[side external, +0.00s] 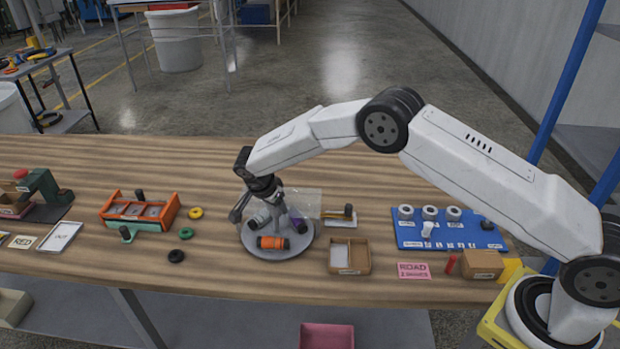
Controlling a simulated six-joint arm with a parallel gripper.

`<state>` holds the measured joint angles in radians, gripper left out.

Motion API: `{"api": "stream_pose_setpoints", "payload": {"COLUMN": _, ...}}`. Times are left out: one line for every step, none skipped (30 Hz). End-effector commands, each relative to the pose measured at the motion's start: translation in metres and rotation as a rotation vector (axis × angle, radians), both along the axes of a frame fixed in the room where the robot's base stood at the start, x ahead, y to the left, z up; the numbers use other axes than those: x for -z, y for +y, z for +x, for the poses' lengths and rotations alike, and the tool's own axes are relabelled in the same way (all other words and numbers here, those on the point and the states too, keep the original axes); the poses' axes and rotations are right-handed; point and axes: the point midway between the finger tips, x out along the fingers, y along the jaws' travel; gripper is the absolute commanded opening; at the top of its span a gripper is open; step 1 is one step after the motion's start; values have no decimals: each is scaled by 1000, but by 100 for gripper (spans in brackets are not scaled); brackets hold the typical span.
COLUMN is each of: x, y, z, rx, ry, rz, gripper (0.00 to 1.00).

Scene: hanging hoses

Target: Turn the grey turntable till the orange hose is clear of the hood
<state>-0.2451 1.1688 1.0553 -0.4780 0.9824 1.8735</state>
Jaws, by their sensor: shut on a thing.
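The grey turntable (253,248) is a round disc on the wooden table, left of the middle. An orange hose piece (271,242) with dark ends lies on its near side. A grey-white piece (261,217) and a purple piece (297,218) also sit on the disc. The clear hood (305,198) stands over the back right part; the orange piece shows in front of it, apart from it in this view. My gripper (268,200) reaches down over the back of the turntable and is shut, apparently on a part of the turntable. Its fingertips and the exact grip are partly hidden.
An orange rack (140,212) and loose yellow, green and black rings lie to the left. A small wooden tray (348,258) stands close on the right. Further right are a blue board (447,232) with grey rings, a pink card (414,271) and a cardboard box (482,264).

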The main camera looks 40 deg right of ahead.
Motion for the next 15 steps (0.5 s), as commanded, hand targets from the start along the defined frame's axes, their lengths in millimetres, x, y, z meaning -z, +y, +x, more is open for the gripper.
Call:
{"api": "stream_pose_setpoints", "payload": {"x": 0, "y": 0, "z": 0, "rx": 0, "ry": 1, "rz": 0, "gripper": 0}}
{"api": "stream_pose_setpoints", "payload": {"x": 0, "y": 0, "z": 0, "rx": 0, "ry": 1, "rz": 0, "gripper": 0}}
{"api": "stream_pose_setpoints", "payload": {"x": 0, "y": 0, "z": 0, "rx": 0, "ry": 0, "rz": 0, "gripper": 59}}
{"api": "stream_pose_setpoints", "payload": {"x": 0, "y": 0, "z": 0, "rx": 0, "ry": 0, "rz": 0, "gripper": 69}}
{"api": "stream_pose_setpoints", "payload": {"x": 0, "y": 0, "z": 0, "rx": -1, "ry": 0, "rz": 0, "gripper": 78}}
{"api": "stream_pose_setpoints", "payload": {"x": 0, "y": 0, "z": 0, "rx": -1, "ry": 0, "rz": 0, "gripper": 88}}
{"api": "stream_pose_setpoints", "payload": {"x": 0, "y": 0, "z": 0, "rx": -1, "ry": 0, "rz": 0, "gripper": 88}}
{"api": "stream_pose_setpoints", "payload": {"x": 0, "y": 0, "z": 0, "rx": -1, "ry": 0, "rz": 0, "gripper": 88}}
{"api": "stream_pose_setpoints", "payload": {"x": 0, "y": 0, "z": 0, "rx": -1, "ry": 0, "rz": 0, "gripper": 88}}
{"api": "stream_pose_setpoints", "payload": {"x": 0, "y": 0, "z": 0, "rx": -1, "ry": 0, "rz": 0, "gripper": 88}}
{"api": "stream_pose_setpoints", "payload": {"x": 0, "y": 0, "z": 0, "rx": -1, "ry": 0, "rz": 0, "gripper": 88}}
{"api": "stream_pose_setpoints", "payload": {"x": 0, "y": 0, "z": 0, "rx": -1, "ry": 0, "rz": 0, "gripper": 88}}
{"api": "stream_pose_setpoints", "payload": {"x": 0, "y": 0, "z": 0, "rx": -1, "ry": 0, "rz": 0, "gripper": 88}}
{"api": "stream_pose_setpoints", "payload": {"x": 0, "y": 0, "z": 0, "rx": -1, "ry": 0, "rz": 0, "gripper": 88}}
{"api": "stream_pose_setpoints", "payload": {"x": 0, "y": 0, "z": 0, "rx": -1, "ry": 0, "rz": 0, "gripper": 88}}
